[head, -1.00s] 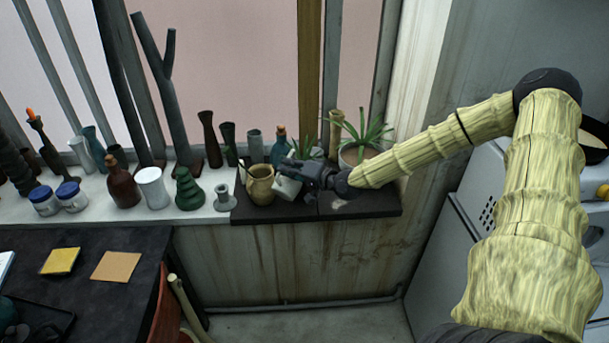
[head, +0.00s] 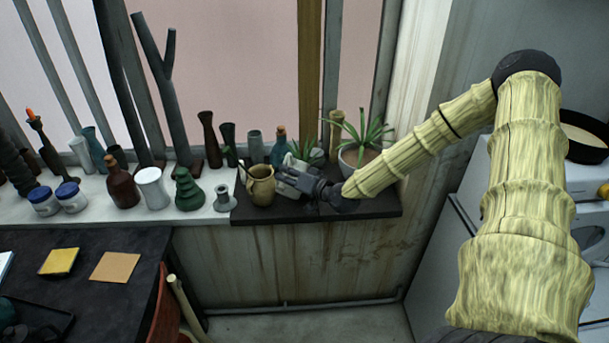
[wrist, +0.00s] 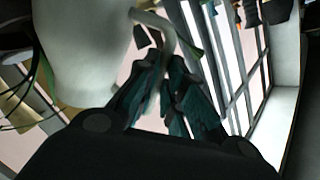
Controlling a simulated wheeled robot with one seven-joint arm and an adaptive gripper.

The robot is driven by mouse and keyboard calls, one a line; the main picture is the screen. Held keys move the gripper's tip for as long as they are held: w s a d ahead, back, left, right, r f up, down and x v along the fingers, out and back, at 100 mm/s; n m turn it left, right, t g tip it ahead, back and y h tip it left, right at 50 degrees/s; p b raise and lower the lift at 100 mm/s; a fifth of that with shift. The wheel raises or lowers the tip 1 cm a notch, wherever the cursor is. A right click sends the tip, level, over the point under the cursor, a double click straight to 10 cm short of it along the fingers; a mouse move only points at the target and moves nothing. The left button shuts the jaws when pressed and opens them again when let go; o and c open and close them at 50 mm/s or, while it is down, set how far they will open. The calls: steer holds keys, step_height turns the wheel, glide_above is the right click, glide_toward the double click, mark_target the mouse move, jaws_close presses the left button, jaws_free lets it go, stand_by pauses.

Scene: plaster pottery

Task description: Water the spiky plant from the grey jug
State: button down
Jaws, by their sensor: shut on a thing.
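The pale grey jug (wrist: 82,50) fills the upper left of the wrist view. Its curved handle passes between the two dark fingers of my gripper (wrist: 165,95), which are shut on it. In the head view my gripper (head: 290,176) is above the dark slab on the sill, right of the tan pitcher, and hides much of the jug (head: 298,162). A small spiky plant (head: 309,149) stands right behind the jug, its lower part hidden. A larger spiky-leaved plant (head: 366,132) in a pale pot stands to the right. No water is visible.
A tan pitcher (head: 261,186) stands close left of my gripper. A blue-green bottle (head: 281,150) and a grey cylinder vase (head: 256,147) stand behind. A bamboo-like vase (head: 335,130) is near the larger plant. The front right of the dark slab (head: 378,205) is clear.

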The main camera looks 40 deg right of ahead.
steer(key=a+f+n+t+b, duration=0.1)
steer(key=a+f+n+b, duration=0.1)
steer(key=f+n+b, duration=0.2)
steer(key=s+a+f+n+b, duration=0.1)
steer(key=a+f+n+b, duration=0.2)
steer(key=f+b, duration=0.7)
steer(key=shift+s+n+t+b, duration=0.3)
steer(key=shift+n+t+b, duration=0.1)
steer(key=shift+n, duration=0.1)
stand_by(0.5)
step_height(320, 180, up, 7)
steer(key=p, duration=0.4)
steer(key=shift+p, duration=0.4)
steer(key=shift+a+f, duration=0.1)
